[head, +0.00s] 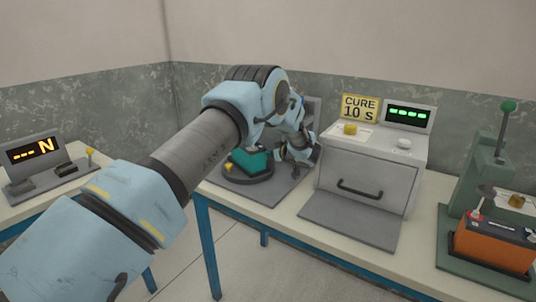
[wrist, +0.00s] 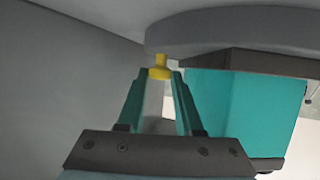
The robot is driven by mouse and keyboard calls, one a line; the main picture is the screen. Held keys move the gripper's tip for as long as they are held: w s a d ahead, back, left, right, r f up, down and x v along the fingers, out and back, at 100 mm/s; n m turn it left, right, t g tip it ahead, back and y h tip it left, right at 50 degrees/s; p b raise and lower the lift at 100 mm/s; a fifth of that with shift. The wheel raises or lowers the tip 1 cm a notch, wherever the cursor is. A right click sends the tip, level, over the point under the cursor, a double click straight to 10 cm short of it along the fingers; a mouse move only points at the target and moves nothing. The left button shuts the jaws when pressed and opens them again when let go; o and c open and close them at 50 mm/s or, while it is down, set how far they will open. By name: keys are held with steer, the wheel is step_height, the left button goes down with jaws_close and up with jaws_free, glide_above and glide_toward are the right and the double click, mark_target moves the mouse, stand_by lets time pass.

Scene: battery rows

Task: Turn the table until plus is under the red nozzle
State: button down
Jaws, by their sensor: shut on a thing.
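The round grey turntable (head: 246,179) sits on the bench behind my arm, with a teal battery (head: 252,161) on it. One yellow knob (head: 229,168) shows at its left side. My gripper (head: 283,158) is at the right side of the turntable. In the wrist view, my gripper (wrist: 160,75) is shut on a yellow knob (wrist: 160,60) under the rim of the grey disc (wrist: 225,28). The teal battery (wrist: 235,100) is close beside the right finger. The red nozzle and the plus mark are not visible; my arm covers much of the station.
A grey curing box (head: 368,177) with a "CURE 10 s" sign (head: 360,107) stands just right of my gripper. Farther right is a green lever press (head: 490,175) with an orange battery (head: 492,243).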

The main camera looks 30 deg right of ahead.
steer(key=c, duration=0.6)
jaws_free()
steer(key=b+v, duration=0.2)
steer(key=v, duration=0.8)
steer(key=shift+s+r+b, duration=0.2)
steer(key=shift+s+b, duration=0.15)
